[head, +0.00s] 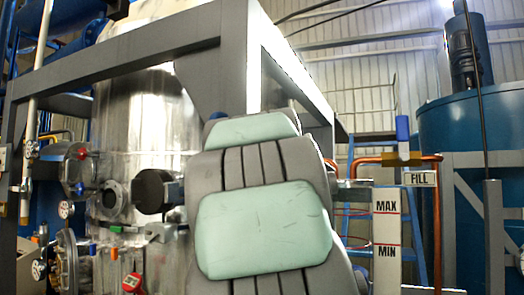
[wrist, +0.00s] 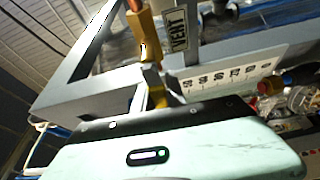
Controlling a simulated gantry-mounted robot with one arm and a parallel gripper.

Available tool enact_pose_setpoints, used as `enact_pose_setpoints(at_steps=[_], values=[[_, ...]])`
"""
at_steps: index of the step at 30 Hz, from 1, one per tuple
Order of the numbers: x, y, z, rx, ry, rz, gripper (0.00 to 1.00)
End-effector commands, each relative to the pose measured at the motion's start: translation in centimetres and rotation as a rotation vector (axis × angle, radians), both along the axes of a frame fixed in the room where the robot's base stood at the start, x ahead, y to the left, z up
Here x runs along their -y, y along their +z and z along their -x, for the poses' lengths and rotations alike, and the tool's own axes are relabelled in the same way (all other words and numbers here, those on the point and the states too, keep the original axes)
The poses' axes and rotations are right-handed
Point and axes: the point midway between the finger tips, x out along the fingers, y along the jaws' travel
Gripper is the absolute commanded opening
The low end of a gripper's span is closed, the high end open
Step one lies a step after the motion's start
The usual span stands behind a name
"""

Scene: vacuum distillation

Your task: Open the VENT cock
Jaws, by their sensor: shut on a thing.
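In the wrist view the VENT label (wrist: 180,29) is a tilted pale plate with dark letters. Just left of it is the brass-yellow VENT cock (wrist: 147,38), with a copper pipe end (wrist: 134,5) above it. My gripper (wrist: 155,84) reaches up from the mint-green and black housing at the bottom of the wrist view. It is shut on the lower part of the cock; the fingers and the exact contact are mostly hidden. In the head view my grey and mint-green arm covers the middle, and hides the VENT cock and my gripper.
The FILL cock (head: 403,139), brass with a blue handle, stands right of my arm above the FILL label (head: 419,179). A white MAX/MIN gauge (head: 386,228) is below. A steel vessel (head: 150,110) with valves is at left. A grey frame beam (head: 290,70) crosses above.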

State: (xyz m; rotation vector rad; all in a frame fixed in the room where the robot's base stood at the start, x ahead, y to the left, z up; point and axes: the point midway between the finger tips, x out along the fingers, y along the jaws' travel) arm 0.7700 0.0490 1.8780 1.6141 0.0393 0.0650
Motion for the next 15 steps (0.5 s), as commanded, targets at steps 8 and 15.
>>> enact_pose_setpoints(at_steps=[8, 15], values=[[0.15, -0.40, -0.10, -0.021, -0.003, 0.054, 0.00], [0.13, -0.49, -0.11, -0.023, -0.003, 0.061, 0.00]])
